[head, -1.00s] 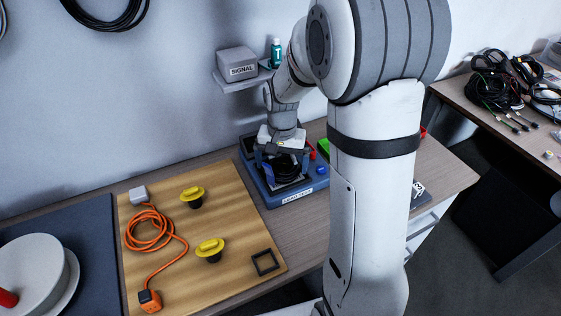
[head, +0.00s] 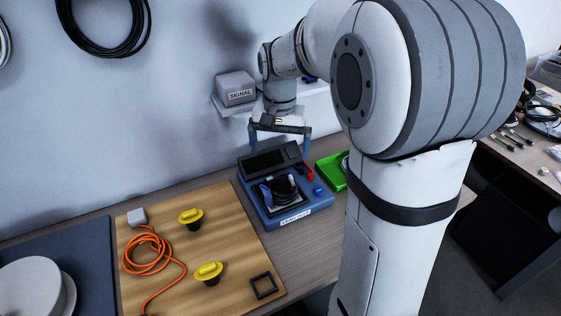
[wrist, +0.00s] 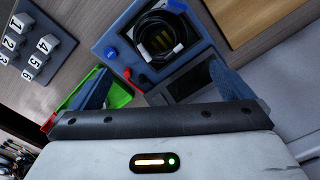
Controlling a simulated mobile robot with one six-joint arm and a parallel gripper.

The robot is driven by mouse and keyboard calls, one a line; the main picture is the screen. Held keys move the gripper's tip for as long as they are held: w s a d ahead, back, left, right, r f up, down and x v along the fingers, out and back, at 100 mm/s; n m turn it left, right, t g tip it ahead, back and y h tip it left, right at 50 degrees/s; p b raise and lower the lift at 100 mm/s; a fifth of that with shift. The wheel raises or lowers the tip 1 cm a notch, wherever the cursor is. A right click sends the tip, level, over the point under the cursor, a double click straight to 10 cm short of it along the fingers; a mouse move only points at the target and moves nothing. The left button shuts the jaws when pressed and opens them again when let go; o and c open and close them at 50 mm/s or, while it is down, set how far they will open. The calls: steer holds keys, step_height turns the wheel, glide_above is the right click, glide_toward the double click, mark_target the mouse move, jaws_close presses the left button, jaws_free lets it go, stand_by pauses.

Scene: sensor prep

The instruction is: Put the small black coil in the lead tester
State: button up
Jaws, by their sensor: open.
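The small black coil (head: 282,189) lies in the recess of the blue lead tester (head: 318,205), in front of its dark screen. In the wrist view the coil (wrist: 158,38) shows as a black loop inside the square bay of the tester (wrist: 108,45), with blue and white connector pieces beside it. My gripper (head: 280,142) is open and empty above the back of the tester, with its fingers spread over the screen housing. In the wrist view its blue fingers (wrist: 162,88) are wide apart, and the coil is clear of them.
A green tray (head: 331,174) stands right of the tester. A wooden board (head: 230,228) at left holds an orange cable (head: 150,250), yellow-topped knobs (head: 208,272) and a black square frame (head: 263,286). A shelf with a SIGNAL box (head: 236,88) is on the wall behind.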

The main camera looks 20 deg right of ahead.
steer(key=s+f+n+t, duration=0.1)
steer(key=s+n, duration=0.4)
steer(key=s, duration=1.4)
steer(key=shift+t, duration=0.9)
